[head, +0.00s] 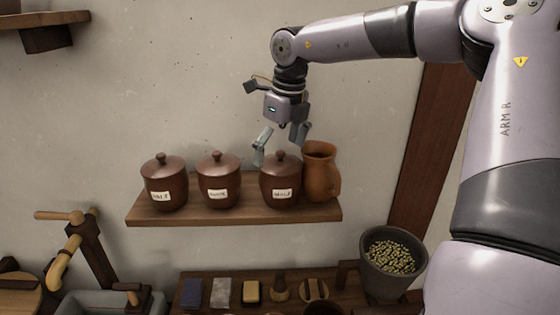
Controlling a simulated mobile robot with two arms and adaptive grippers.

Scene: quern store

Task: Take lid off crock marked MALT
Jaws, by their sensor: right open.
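Three brown lidded crocks with white labels stand in a row on a wall shelf: a left crock (164,183), a middle crock (218,181) and a right crock (280,184). The labels are too small to read surely, so I cannot tell which is marked MALT. Each crock has its lid on, with a round knob on top. My right gripper (279,152) points down over the right crock's lid (281,162). It is open and empty, with its fingers spread around the knob. I cannot tell whether they touch the lid. My left gripper is out of view.
An orange-brown jug (320,173) stands close to the right crock on the wooden shelf (238,213). Below are a bench with several small blocks and a grey pot of grain (390,262). A wooden post (430,145) stands to the right.

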